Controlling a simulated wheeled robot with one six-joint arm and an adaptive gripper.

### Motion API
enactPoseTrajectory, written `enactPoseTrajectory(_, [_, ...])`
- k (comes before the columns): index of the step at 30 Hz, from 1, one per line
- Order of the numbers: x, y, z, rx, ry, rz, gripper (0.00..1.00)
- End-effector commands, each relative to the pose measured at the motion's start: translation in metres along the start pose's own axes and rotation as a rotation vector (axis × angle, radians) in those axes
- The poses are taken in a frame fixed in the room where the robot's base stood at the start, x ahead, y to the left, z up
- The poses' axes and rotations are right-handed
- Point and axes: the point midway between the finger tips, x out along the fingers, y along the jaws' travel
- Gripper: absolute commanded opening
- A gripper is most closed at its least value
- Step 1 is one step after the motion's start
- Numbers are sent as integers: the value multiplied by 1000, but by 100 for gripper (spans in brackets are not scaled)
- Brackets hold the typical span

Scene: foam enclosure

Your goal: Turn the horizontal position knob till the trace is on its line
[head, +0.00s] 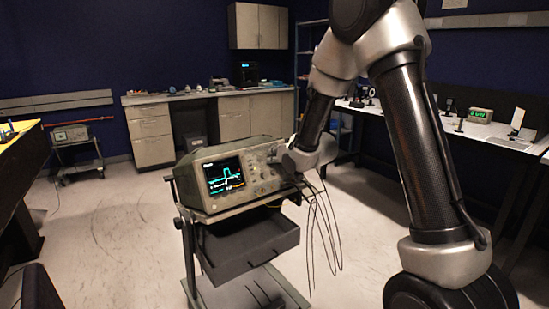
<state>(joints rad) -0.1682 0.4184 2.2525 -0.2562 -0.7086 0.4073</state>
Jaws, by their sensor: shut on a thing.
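The oscilloscope (205,199) stands on a cart, its front panel facing me. Its lit screen (223,176) shows a bright cyan trace with a raised pulse right of the screen's middle, and small coloured marks lower down. The trace's line cannot be made out clearly at this size. My gripper (284,161) is at the right part of the front panel, among the controls, shut on a knob there. My wrist hides most of the fingers and the knob, so its label cannot be read.
Dark cables (318,235) hang from the panel's right side. The cart has a dark tray (250,252) below the oscilloscope. A bench (215,91) stands behind, a white-topped bench (490,130) at right, and a yellow-topped table (15,133) at left. The floor (110,230) at left is clear.

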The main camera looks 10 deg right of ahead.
Motion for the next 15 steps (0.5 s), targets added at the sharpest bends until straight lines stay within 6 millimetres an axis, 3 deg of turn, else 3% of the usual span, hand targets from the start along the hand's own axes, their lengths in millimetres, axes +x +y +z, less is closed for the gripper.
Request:
enactPoseTrajectory(4, [0, 0, 0, -1, 1, 0, 0])
enactPoseTrajectory(5, [0, 0, 0, -1, 1, 0, 14])
enactPoseTrajectory(6, [0, 0, 0, -1, 1, 0, 21])
enactPoseTrajectory(15, [0, 0, 0, -2, 1, 0, 22])
